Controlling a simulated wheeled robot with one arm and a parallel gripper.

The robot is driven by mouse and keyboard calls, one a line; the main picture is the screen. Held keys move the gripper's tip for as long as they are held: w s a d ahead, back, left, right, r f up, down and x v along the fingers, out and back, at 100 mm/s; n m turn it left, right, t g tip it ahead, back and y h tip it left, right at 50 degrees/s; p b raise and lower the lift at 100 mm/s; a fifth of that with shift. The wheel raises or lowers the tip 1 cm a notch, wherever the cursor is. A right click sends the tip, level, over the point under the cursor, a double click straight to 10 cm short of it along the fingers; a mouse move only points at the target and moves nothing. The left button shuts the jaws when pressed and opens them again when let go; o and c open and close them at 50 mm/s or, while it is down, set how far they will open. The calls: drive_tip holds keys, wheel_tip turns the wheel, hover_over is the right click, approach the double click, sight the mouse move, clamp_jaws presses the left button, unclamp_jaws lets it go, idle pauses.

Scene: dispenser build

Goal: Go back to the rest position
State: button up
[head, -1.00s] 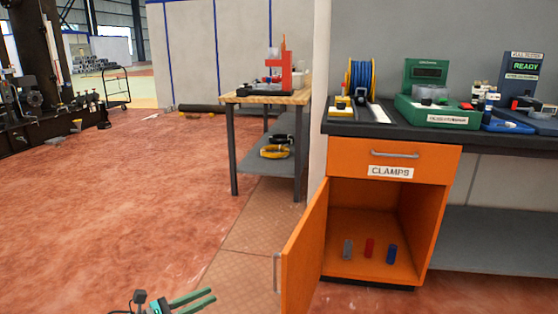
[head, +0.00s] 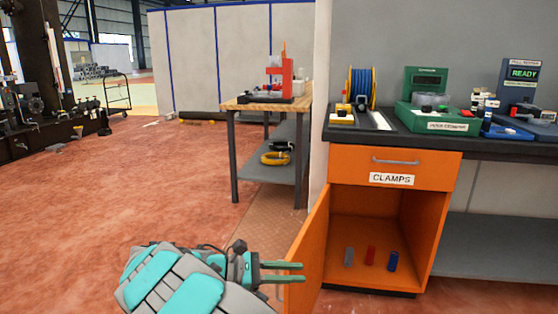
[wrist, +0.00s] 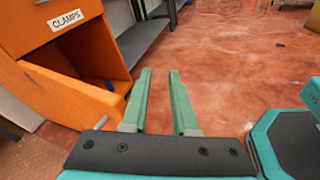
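My gripper (head: 285,272) is at the bottom of the head view, left of the open orange cabinet door (head: 306,258). In the head view its fingertips overlap the door's edge; I cannot tell whether they touch it. In the wrist view my gripper (wrist: 160,78) has its two green fingers apart with only floor between them. The orange cabinet (head: 439,180) has a closed drawer labelled CLAMPS. Below it the door stands open. Inside are a grey block (head: 349,257), a red block (head: 370,256) and a blue block (head: 393,261), standing in a row.
A dark bench top (head: 400,139) over the cabinet holds a blue spool, a green device and a READY display. A wooden-topped table (head: 240,104) with a red machine stands behind to the left. The reddish floor (head: 110,210) on the left is mostly clear.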

drive_tip(key=s+d+r+m+g+y, duration=0.2)
drive_tip(key=s+d+m+g+y, duration=0.65)
drive_tip(key=s+d, duration=0.9)
drive_tip(key=s+a+f+m+t+y, duration=0.1)
drive_tip(key=s+a+m+y, duration=0.1)
drive_tip(key=s, duration=0.3)
drive_tip(key=s+a+f+m+t+y, duration=0.1)
drive_tip(key=s+f+m+y, duration=0.1)
drive_tip(key=s, duration=0.4)
drive_tip(key=s+a+f+m+t+y, duration=0.1)
drive_tip(key=s+a+m+t+y, duration=0.1)
drive_tip(key=s, duration=0.4)
drive_tip(key=shift+s+a+f+m+y, duration=0.3)
drive_tip(key=shift+m+y, duration=0.25)
drive_tip(key=shift+m, duration=0.6)
